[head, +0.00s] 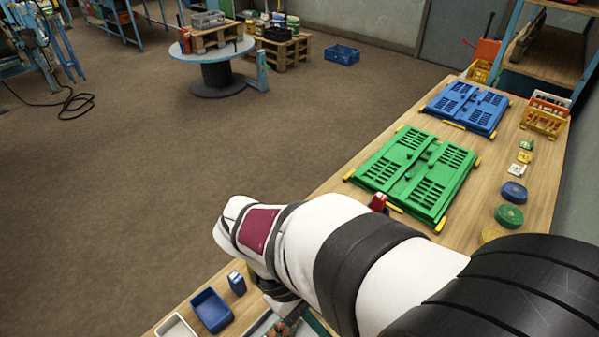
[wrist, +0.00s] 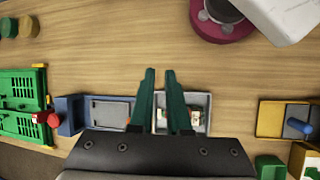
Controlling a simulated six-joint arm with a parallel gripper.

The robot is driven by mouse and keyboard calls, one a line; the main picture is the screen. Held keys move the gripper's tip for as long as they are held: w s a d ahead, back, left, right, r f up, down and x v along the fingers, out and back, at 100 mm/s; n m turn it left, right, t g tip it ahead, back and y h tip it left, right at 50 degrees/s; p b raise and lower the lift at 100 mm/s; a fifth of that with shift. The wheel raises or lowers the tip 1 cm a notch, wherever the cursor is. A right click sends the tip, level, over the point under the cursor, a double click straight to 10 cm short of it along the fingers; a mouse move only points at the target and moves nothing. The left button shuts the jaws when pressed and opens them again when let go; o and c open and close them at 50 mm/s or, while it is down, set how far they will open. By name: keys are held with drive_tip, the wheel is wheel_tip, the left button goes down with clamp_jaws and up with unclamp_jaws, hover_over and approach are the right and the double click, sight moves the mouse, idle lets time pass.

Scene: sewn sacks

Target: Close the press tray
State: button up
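My gripper (wrist: 160,72) is in the wrist view, its two dark green fingers apart with nothing held between them. Below the fingers, just left, lies a shallow blue tray (wrist: 91,113) with a grey floor, beside a blue block (wrist: 70,115) with a red knob (wrist: 53,120). I cannot tell for sure that this is the press tray, or whether tray and block are joined. A white tray (wrist: 206,103) with small items in it lies under the right finger. In the head view my arm hides this area; only a red part (head: 378,202) shows past it.
A green folded crate (head: 415,172) and a blue one (head: 466,107) lie on the bench, with round pieces (head: 509,216) beside them. A yellow box with a blue handle (wrist: 298,127) is at the right of the wrist view. A round red base (wrist: 220,22) stands above. Bare bench lies above the fingers.

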drive_tip(key=w+a+f+n+t+h, duration=0.1)
drive_tip(key=w+a+f+n, duration=0.1)
drive_tip(key=n, duration=0.1)
drive_tip(key=w+a+f+n+t+h, duration=0.1)
drive_tip(key=w+a+f+n+h, duration=0.1)
drive_tip(key=a+n, duration=0.1)
drive_tip(key=w+a+f+n+t+h, duration=0.1)
drive_tip(key=a+f+n+t, duration=0.1)
drive_tip(key=a+n, duration=0.1)
drive_tip(key=shift+w+a+n+h, duration=0.1)
drive_tip(key=shift+w+n+h, duration=0.25)
drive_tip(key=shift+n, duration=0.45)
clamp_jaws()
drive_tip(key=w+a+f+n+t, duration=0.2)
drive_tip(key=a+f+n+t, duration=0.2)
drive_tip(key=a+f+n, duration=0.15)
drive_tip(key=shift+n, duration=0.35)
drive_tip(key=x, duration=0.8)
drive_tip(key=shift+w+d+r, duration=0.1)
drive_tip(key=shift+w+d, duration=0.1)
drive_tip(key=shift+d, duration=0.2)
drive_tip(key=shift+w+d, duration=0.35)
drive_tip(key=shift+d, duration=0.2)
drive_tip(key=shift+w+d, duration=0.4)
drive_tip(key=shift+d, duration=0.15)
drive_tip(key=shift+w+d, duration=0.35)
drive_tip(key=shift+d, duration=0.25)
